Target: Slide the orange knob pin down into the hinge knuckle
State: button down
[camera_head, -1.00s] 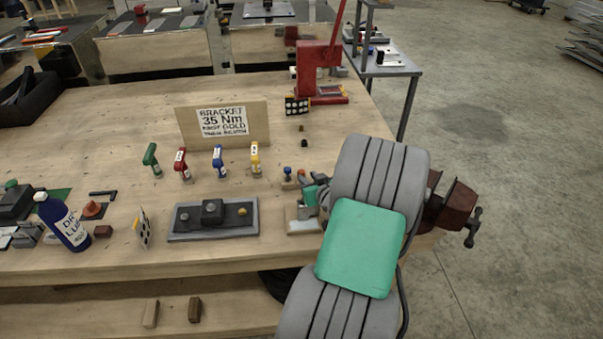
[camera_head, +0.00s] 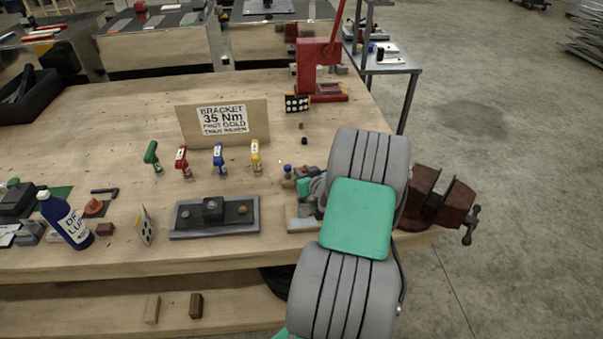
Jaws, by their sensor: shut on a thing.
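My gripper (camera_head: 302,185) shows only in part at the left edge of my grey arm, low over the right part of the bench. It is shut on the orange knob pin, which is too small and too covered to make out clearly. A small pale base with a grey metal piece (camera_head: 300,224), seemingly the hinge, stands just below the gripper in the picture. My arm covers its right side. The knuckle's bore cannot be made out, nor whether the pin touches it.
A blue knob (camera_head: 288,168) stands close to the gripper's left. A grey fixture plate (camera_head: 185,232) lies further left, with several coloured-handled tools behind, such as the yellow one (camera_head: 256,152). A dark red vise (camera_head: 425,200) is right of my arm. A red press (camera_head: 312,62) stands at the back.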

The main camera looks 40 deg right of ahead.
jog(key=shift+r, duration=0.1)
jog(key=shift+r+b, duration=0.35)
jog(key=shift+r, duration=0.1)
notch_tip(320, 180, up, 2)
jog(key=shift+a+r+b, duration=0.1)
jog(key=shift+r+b, duration=0.15)
jog(key=shift+b, duration=0.15)
jog(key=s+a+r+b, duration=0.2)
jog(key=s+a+r, duration=0.5)
jog(key=a, duration=0.5)
notch_tip(320, 180, up, 2)
jog(key=shift+r, duration=0.25)
